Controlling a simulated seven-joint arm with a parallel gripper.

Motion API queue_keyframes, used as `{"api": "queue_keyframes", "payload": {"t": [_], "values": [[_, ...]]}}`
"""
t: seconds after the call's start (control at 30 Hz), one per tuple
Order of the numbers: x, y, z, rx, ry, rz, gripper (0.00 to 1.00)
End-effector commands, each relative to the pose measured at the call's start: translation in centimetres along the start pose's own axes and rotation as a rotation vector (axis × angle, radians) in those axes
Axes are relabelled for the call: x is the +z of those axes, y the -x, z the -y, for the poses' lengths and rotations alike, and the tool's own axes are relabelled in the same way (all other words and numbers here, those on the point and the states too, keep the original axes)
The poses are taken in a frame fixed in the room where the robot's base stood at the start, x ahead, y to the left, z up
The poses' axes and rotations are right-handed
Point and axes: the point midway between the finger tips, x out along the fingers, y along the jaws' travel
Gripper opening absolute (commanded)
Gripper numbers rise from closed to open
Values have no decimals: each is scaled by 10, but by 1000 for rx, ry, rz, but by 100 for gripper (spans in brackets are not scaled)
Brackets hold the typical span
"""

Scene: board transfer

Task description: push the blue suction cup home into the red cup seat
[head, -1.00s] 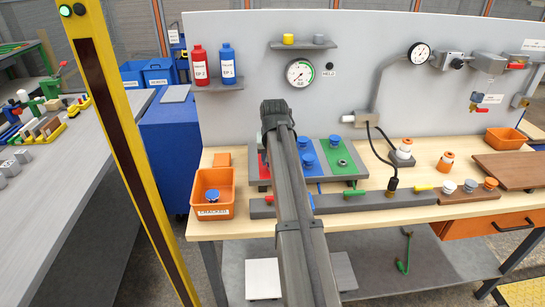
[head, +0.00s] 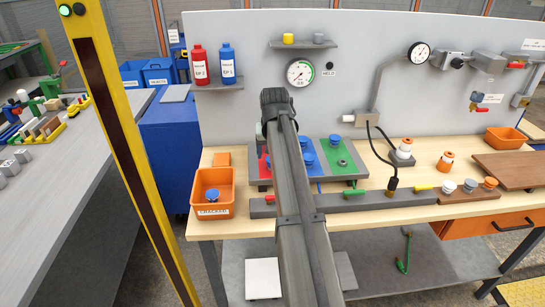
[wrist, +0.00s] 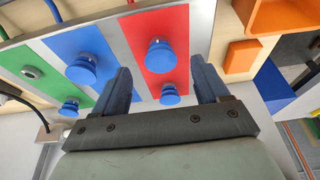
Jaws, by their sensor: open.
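The board (head: 265,184) with red, blue and green strips lies on the bench, partly hidden by my arm in the head view. In the wrist view, a blue suction cup (wrist: 159,55) stands on the red strip (wrist: 150,30), in the gap between the fingers of my gripper (wrist: 162,70). A second blue cup (wrist: 170,94) also shows over the red strip. My gripper is open, and its fingers appear apart from the cups. Its end (head: 277,102) stands high over the board in the head view. Whether either cup is fully seated cannot be told.
The green strip (head: 343,160) carries a small grey fitting. An orange bin (head: 228,185) with a blue cup stands left. A grey bar (head: 350,203) runs along the board's front.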

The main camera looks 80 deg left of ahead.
Motion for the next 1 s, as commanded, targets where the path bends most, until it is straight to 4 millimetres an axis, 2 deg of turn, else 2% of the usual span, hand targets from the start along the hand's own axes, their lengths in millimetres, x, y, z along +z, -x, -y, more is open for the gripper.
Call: {"api": "queue_keyframes", "payload": {"t": [0.2,0.5,0.7,1.0], "values": [[0,46,0,0,0,-2,74],[0,88,0,0,0,0,74],[0,98,0,0,0,0,74],[0,99,0,0,0,0,74]]}}
